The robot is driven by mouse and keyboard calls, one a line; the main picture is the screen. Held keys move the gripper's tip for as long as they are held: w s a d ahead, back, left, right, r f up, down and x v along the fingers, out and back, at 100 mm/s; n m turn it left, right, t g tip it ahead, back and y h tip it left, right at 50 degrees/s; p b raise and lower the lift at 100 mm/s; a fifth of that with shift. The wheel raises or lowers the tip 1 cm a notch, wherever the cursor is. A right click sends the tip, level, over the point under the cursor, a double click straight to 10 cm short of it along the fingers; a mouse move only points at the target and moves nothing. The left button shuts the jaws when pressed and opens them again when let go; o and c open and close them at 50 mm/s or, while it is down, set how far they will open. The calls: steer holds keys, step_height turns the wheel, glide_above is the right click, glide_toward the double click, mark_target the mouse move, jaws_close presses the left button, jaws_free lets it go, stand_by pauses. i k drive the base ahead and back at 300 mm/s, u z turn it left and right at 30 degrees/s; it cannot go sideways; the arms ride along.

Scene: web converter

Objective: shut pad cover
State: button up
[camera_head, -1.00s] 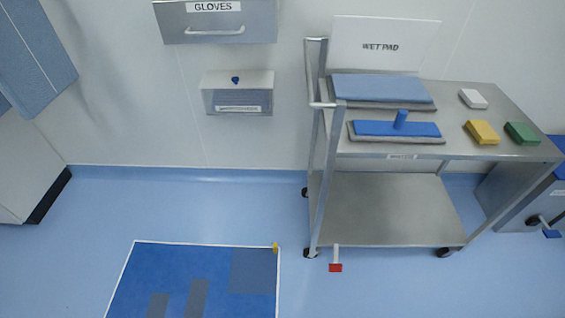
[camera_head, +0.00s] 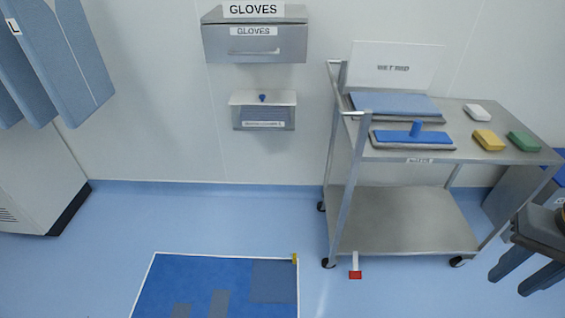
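The pad cover (camera_head: 396,68) is a white panel marked "WET PAD". It stands upright at the back of the steel cart's top, behind a flat tray holding a light blue pad (camera_head: 394,104). It is raised, leaving the pad uncovered. My gripper (camera_head: 510,284) shows at the right edge, its two dark fingers apart with nothing visible between them. In the picture it is low and right of the cover, well apart from it. Part of my gripper and arm is cut off by the frame edge.
The cart top (camera_head: 460,118) also bears a blue flat mop head (camera_head: 412,140) and white, yellow (camera_head: 488,140) and green blocks. A push handle (camera_head: 352,125) rises at its left. A red pedal (camera_head: 355,275) sits at the front. A blue mat (camera_head: 225,280) lies on open floor.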

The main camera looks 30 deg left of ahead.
mark_target(373, 65)
steer(key=u, duration=1.05)
steer(key=i, duration=0.5)
steer(key=k, duration=1.15)
steer(key=z, duration=0.9)
steer(key=i, duration=1.5)
steer(key=u, duration=0.2)
